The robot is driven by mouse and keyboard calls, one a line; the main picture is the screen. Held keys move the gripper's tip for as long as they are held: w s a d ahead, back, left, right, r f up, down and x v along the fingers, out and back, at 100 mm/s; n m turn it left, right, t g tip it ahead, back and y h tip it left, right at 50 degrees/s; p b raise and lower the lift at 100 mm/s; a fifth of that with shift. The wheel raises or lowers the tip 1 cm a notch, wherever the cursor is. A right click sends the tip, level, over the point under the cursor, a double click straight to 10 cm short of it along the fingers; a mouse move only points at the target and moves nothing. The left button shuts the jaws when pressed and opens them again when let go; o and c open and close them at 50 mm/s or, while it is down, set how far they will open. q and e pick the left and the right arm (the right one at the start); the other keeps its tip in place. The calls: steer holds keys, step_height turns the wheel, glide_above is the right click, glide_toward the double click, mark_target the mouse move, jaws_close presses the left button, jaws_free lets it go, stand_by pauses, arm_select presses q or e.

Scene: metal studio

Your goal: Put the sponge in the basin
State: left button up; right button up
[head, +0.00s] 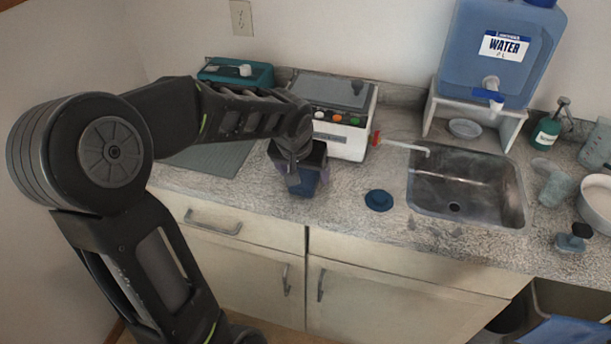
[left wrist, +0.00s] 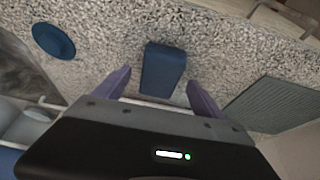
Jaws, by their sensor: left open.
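The blue sponge (left wrist: 163,70) is a rectangular block on the speckled counter, left of the sink in the head view. In the left wrist view it lies between and a little beyond the two purple fingers of my left gripper (left wrist: 158,84), with a gap on each side. In the head view my left gripper (head: 303,176) is open right over the sponge (head: 305,187), hiding part of it. The basin (head: 467,188) is a metal sink set in the counter to the right; it looks empty. My right gripper is not in view.
A round blue stopper (head: 379,200) lies between the sponge and the basin. A white device (head: 345,130) stands behind my gripper. A blue water container (head: 503,50) stands on a shelf behind the sink. A grey ribbed mat (head: 215,158) is at the left.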

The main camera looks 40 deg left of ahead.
mark_target(305, 175)
arm_select(q)
steer(key=shift+x, duration=1.15)
steer(key=shift+c, duration=0.4)
steer(key=c, duration=1.5)
steer(key=shift+o, duration=0.2)
step_height(305, 175, up, 10)
steer(key=shift+b, duration=0.35)
